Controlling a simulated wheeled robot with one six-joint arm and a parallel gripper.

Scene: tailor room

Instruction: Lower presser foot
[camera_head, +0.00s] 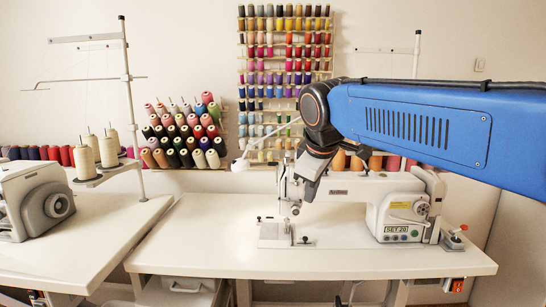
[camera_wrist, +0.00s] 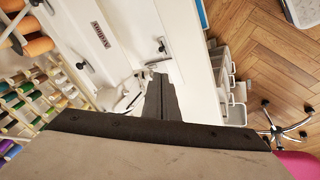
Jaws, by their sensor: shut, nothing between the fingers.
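The white sewing machine (camera_head: 350,190) stands on the white table at the right in the head view, with its needle end at its left. The presser foot area (camera_head: 286,225) is small there, and I cannot tell whether the foot is up or down. In the wrist view the white machine body (camera_wrist: 125,35) runs up from the middle, with a small metal lever-like part (camera_wrist: 162,46) just beyond my fingertips. My gripper (camera_wrist: 160,76) is shut and empty, beside the machine's end. In the head view my dark wrist (camera_head: 312,178) overlaps the machine's left end.
The white table (camera_head: 210,235) is clear left of the machine. A second machine (camera_head: 35,200) with cones and a thread stand is at the far left. Thread racks (camera_head: 290,70) cover the wall behind. Grey bins (camera_wrist: 222,70) and a wood floor (camera_wrist: 275,55) show in the wrist view.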

